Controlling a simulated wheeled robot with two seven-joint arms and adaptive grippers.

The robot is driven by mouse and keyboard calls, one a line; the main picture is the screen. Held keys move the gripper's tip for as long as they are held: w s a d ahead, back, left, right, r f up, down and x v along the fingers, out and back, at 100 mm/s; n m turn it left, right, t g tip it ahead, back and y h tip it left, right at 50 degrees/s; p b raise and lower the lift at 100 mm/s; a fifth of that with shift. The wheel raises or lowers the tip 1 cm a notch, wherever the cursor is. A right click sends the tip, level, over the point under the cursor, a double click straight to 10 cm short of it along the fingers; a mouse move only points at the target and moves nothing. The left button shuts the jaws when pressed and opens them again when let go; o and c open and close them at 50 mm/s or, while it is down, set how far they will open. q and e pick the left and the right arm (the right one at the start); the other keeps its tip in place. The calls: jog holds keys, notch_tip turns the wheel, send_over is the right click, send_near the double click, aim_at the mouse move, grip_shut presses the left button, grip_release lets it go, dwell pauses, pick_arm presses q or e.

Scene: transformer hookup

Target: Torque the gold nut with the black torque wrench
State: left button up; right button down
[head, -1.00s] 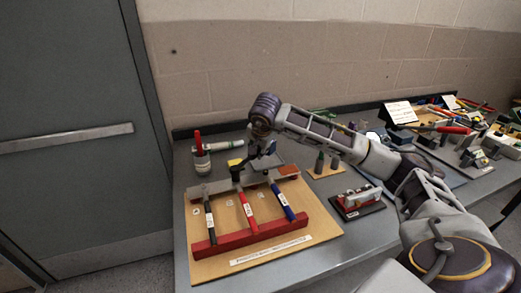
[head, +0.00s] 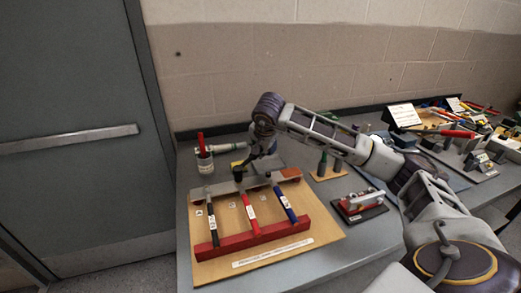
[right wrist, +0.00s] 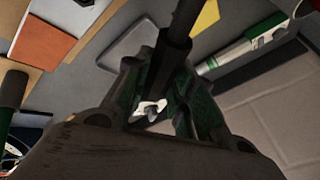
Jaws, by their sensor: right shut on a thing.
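In the right wrist view the gripper (right wrist: 162,88) is shut on a black shaft, which looks like the black torque wrench (right wrist: 174,52). My left gripper is not in view.
A black cable (head: 213,224), a red cable (head: 251,217) and a blue cable (head: 288,208) run to a red rail (head: 253,239). A cup with a red-handled tool (head: 204,160) stands behind left. A red-and-grey device (head: 360,203) sits at right.

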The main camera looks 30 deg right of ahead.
jog(key=shift+r+p, duration=1.1)
jog(key=shift+r, duration=0.7)
jog(key=shift+r, duration=0.15)
